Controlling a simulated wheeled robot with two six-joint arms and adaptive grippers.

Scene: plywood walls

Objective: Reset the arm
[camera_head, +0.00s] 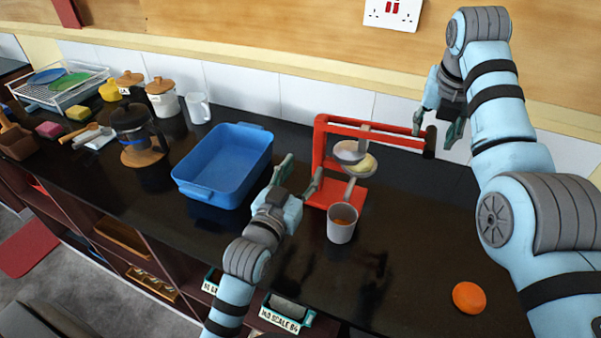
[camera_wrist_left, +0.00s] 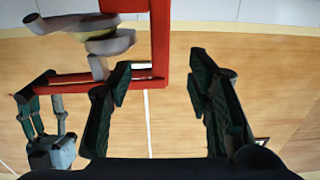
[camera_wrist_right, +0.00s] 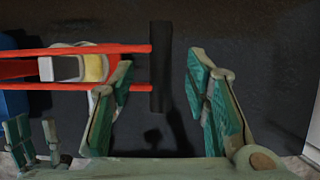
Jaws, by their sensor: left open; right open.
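My left gripper (camera_head: 301,178) is open and empty, between the blue bin and the red press (camera_head: 318,158). It also shows at the left edge of the right wrist view (camera_wrist_right: 32,140). My right gripper (camera_head: 437,122) is open at the black-tipped end of the press's lever (camera_head: 393,140). In the right wrist view the black handle (camera_wrist_right: 160,60) lies between its spread fingers, with gaps on both sides. A grey cup (camera_head: 341,232) with orange contents stands in front of the press base.
A blue bin (camera_head: 206,193) stands left of the press. An orange round object (camera_head: 469,297) lies on the dark counter at right. A coffee press (camera_head: 137,130), a white mug (camera_head: 197,107) and a dish rack (camera_head: 62,90) stand further left. Counter between cup and orange object is clear.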

